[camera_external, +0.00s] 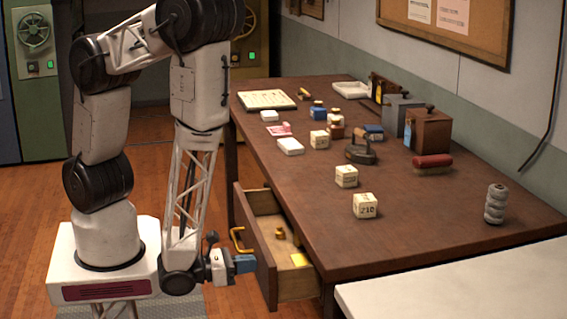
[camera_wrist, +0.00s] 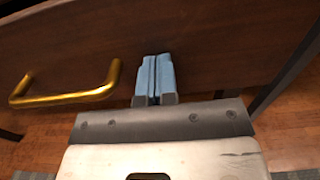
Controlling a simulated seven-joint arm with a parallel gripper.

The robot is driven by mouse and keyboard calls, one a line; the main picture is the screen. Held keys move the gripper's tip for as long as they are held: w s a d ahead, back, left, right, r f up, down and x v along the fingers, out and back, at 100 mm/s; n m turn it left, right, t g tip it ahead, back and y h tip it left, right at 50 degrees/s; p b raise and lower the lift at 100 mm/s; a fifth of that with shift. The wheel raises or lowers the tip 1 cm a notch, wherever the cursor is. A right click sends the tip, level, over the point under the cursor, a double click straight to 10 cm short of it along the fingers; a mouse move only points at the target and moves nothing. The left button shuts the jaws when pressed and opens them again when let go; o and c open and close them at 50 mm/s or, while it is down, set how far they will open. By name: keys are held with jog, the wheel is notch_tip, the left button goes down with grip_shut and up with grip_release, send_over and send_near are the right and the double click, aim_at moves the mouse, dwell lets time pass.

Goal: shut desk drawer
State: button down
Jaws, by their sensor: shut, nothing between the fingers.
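The desk drawer (camera_external: 262,257) is pulled open from the side of the brown desk (camera_external: 420,252). It holds a small brass item and a yellow piece. Its front panel (camera_wrist: 225,45) fills the upper part of the wrist view, with a brass handle (camera_wrist: 70,97) at the left. The handle also shows in the external view (camera_external: 238,240). My gripper (camera_external: 254,264) has blue fingers pressed together, empty, close to the outer face of the drawer front. In the wrist view the fingers (camera_wrist: 155,58) point at the panel, right of the handle. I cannot tell whether they touch it.
The desktop carries several small blocks, an iron (camera_external: 361,151), a red-handled brush (camera_external: 432,164), boxes and a grey stacked piece (camera_external: 495,204). A white surface (camera_external: 470,285) stands at the front right. The wooden floor beside the drawer is clear.

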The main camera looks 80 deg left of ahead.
jog(key=shift+w, duration=5.6)
jog(key=shift+w, duration=0.15)
jog(key=s, duration=1.5)
